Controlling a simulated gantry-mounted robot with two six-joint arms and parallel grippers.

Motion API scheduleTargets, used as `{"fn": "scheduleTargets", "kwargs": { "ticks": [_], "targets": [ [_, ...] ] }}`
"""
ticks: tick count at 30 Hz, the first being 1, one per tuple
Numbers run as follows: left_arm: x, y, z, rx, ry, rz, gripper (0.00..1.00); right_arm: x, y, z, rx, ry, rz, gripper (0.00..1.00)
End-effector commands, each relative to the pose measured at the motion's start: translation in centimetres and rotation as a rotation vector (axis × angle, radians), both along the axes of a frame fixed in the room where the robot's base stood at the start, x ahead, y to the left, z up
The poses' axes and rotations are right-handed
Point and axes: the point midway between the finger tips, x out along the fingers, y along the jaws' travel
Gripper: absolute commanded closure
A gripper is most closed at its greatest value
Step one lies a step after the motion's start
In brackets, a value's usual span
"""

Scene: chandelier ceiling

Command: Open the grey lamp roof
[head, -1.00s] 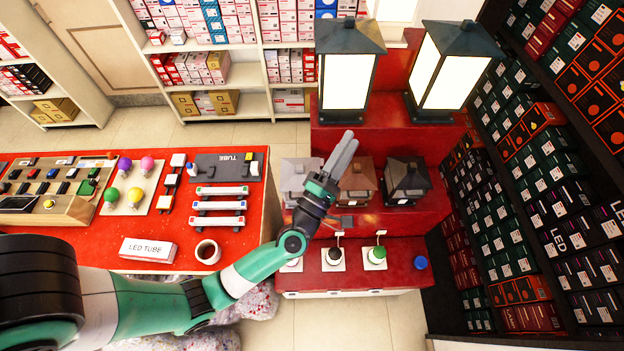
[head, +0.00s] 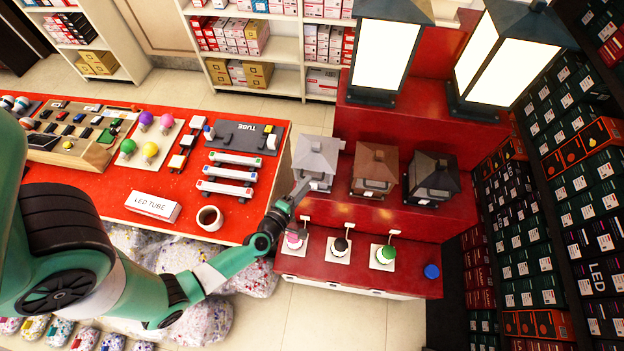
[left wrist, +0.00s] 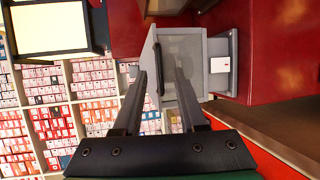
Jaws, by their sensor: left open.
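The grey lamp (head: 316,158) is the leftmost of three small house-shaped lamps on the red stepped stand in the head view. Its pitched roof sits down on the body. In the left wrist view the grey lamp (left wrist: 217,62) lies just beyond the fingers, with a dark narrow bar on its near side. My left gripper (head: 302,188) is at the lower left front of the lamp. Its two fingers are apart with nothing clearly held between them in the left wrist view (left wrist: 160,74). I cannot tell whether a fingertip touches the lamp. My right gripper is out of view.
A brown lamp (head: 374,168) and a black lamp (head: 432,176) stand right of the grey one. Two tall lit lanterns (head: 388,48) stand above. Buttons on white plates, including a green one (head: 385,253), sit on the lower step. A mug (head: 209,217) is on the left table.

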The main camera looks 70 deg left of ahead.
Motion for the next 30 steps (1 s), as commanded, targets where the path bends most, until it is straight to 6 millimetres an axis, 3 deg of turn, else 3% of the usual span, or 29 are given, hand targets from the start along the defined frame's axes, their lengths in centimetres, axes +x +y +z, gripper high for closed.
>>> {"fn": "scheduleTargets", "kwargs": {
  "ticks": [6, 16, 23, 30],
  "targets": [
    [2.9, 2.0, -0.8, 0.001, 0.000, -0.001, 0.59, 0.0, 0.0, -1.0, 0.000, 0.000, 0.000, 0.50],
    [3.4, 2.4, -0.8, 0.001, 0.000, -0.001, 0.59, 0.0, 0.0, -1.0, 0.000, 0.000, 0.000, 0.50],
    [3.3, 2.4, -0.8, 0.000, 0.001, -0.001, 0.99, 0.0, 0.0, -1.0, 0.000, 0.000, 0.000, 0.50],
    [3.3, 2.3, -1.0, -0.003, 0.004, -0.002, 1.00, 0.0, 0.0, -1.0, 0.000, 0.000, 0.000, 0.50]
  ]
}}
